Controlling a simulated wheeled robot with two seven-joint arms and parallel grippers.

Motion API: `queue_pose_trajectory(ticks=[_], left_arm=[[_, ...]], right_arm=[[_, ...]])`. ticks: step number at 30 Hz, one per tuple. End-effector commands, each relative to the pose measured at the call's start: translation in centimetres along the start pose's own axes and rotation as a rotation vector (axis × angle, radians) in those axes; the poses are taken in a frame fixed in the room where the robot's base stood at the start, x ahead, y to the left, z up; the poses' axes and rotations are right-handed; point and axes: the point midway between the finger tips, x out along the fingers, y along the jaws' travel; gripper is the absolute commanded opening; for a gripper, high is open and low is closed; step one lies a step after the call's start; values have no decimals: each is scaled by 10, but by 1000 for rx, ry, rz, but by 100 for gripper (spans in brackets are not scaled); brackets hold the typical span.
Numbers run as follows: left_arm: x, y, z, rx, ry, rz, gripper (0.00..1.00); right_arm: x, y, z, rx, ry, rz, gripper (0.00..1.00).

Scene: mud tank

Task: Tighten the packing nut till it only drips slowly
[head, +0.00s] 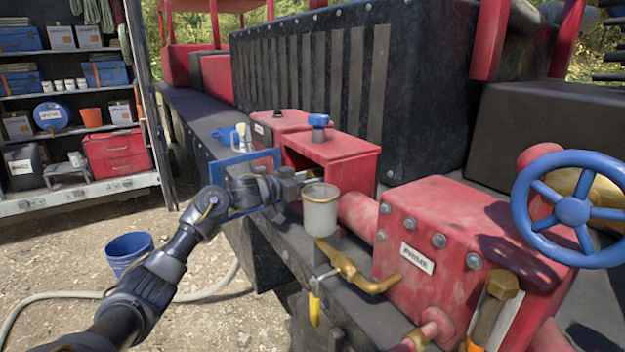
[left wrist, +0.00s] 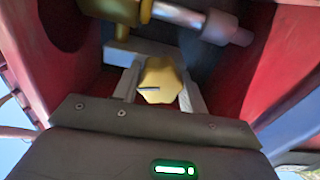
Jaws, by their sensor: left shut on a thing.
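The packing nut (left wrist: 158,82) is a brass, lobed nut with a dark line across its face, inside a red-walled housing in the left wrist view. My left gripper (left wrist: 158,92) is shut on it, one grey finger on each side. In the head view my left gripper (head: 303,178) reaches into the open front of a red box (head: 340,155). The nut is hidden from the head view there. I cannot make out any drip. My right gripper is not in view.
A pale cup (head: 320,212) stands just below and right of my left gripper, above a brass valve (head: 345,268). A blue-framed panel (head: 243,162) is at the box's left. A blue handwheel (head: 572,211) is at right. A blue bucket (head: 130,252) stands on gravel.

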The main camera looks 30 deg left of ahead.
Motion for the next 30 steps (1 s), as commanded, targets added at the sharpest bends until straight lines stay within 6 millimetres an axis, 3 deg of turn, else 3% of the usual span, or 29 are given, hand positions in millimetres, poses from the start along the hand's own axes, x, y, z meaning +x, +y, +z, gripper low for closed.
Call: queue_pose_trajectory(ticks=[30], left_arm=[[0,-1,1,608,-2,0,19]], right_arm=[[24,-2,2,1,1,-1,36]])
